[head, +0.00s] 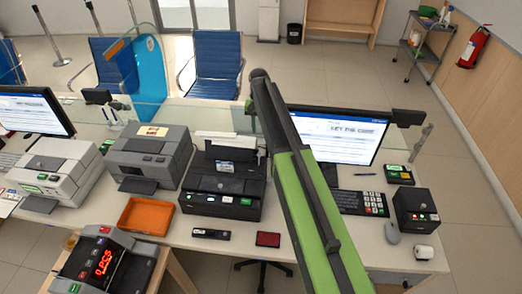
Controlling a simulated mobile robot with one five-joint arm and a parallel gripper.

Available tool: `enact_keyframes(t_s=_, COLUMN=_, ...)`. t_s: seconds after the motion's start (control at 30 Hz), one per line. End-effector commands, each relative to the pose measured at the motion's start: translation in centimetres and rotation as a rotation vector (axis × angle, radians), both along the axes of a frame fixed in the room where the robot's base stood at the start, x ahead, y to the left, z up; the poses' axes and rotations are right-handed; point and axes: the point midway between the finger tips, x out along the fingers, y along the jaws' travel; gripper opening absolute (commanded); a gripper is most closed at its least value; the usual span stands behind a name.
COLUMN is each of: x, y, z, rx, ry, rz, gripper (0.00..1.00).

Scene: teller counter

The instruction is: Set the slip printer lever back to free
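A black printer (222,184) with a paper slip at its top and lit buttons on its front stands mid-counter; it looks like the slip printer. I cannot make out a lever on it or its position; my arm covers the area just right of it. A grey printer (147,155) and a white printer (58,170) stand to its left. My green and black arm reaches up from the lower right. Its dark end, my gripper (261,82), is above and beyond the black printer, apart from it. Its fingers cannot be told apart.
An orange tray (146,216), a small black device (211,234) and a dark red pad (268,239) lie along the counter's front. A display counter (102,262) stands lower left. A monitor (335,137), keypad (362,203) and black box (416,212) are at right. Glass runs behind.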

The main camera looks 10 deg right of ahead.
Motion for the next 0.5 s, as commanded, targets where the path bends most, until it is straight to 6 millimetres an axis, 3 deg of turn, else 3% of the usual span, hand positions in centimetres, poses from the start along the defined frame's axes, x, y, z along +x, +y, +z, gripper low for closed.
enact_keyframes(t_s=0.27, x=-0.1, y=-0.1, z=-2.3, rx=0.0, ry=0.0, rz=0.0, gripper=0.29)
enact_keyframes(t_s=0.5, x=-0.1, y=-0.1, z=-7.0, rx=0.0, ry=0.0, rz=0.0, gripper=0.29)
